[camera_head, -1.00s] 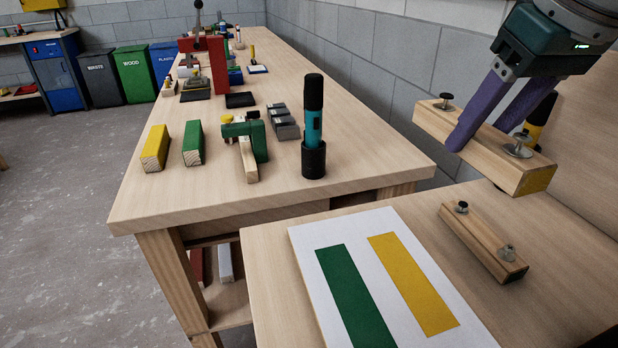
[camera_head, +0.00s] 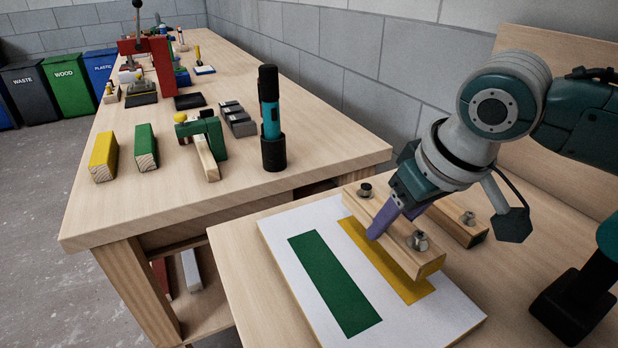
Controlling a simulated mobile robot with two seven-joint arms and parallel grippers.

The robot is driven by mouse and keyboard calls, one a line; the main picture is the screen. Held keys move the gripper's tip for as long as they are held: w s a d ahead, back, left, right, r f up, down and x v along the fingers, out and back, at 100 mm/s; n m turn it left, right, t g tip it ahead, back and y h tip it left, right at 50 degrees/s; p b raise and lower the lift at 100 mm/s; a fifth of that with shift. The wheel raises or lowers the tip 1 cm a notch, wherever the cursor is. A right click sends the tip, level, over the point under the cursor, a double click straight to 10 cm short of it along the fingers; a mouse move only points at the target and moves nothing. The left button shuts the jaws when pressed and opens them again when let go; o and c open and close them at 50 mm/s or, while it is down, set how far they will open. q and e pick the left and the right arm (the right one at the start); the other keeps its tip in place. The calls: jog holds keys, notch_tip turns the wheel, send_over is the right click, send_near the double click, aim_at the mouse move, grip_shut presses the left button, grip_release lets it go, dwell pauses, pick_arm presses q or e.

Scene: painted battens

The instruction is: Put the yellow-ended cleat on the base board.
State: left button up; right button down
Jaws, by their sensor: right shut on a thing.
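My right gripper (camera_head: 386,222) has its purple fingers shut on the yellow-ended cleat (camera_head: 370,211), a wooden bar with a metal knob near each end. The yellow end (camera_head: 431,267) faces the front right. The cleat is over the yellow strip (camera_head: 405,288) of the white base board (camera_head: 272,232), roughly in line with it and covering part of it. I cannot tell whether it touches the board. The board's green strip (camera_head: 333,282) is bare. My left gripper is not in view.
A second knobbed cleat (camera_head: 462,226) with a dark end lies just behind the held one, partly hidden. On the bench to the left stand a teal-and-black tool in a holder (camera_head: 270,120), a yellow block (camera_head: 103,157), a green block (camera_head: 146,148) and a green clamp (camera_head: 203,140).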

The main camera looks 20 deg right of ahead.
aim_at(390, 240)
jog(key=shift+f+b, duration=0.35)
jog(key=shift+f, duration=1.55)
jog(key=shift+f, duration=0.1)
jog(key=shift+c, duration=1.3)
grip_release()
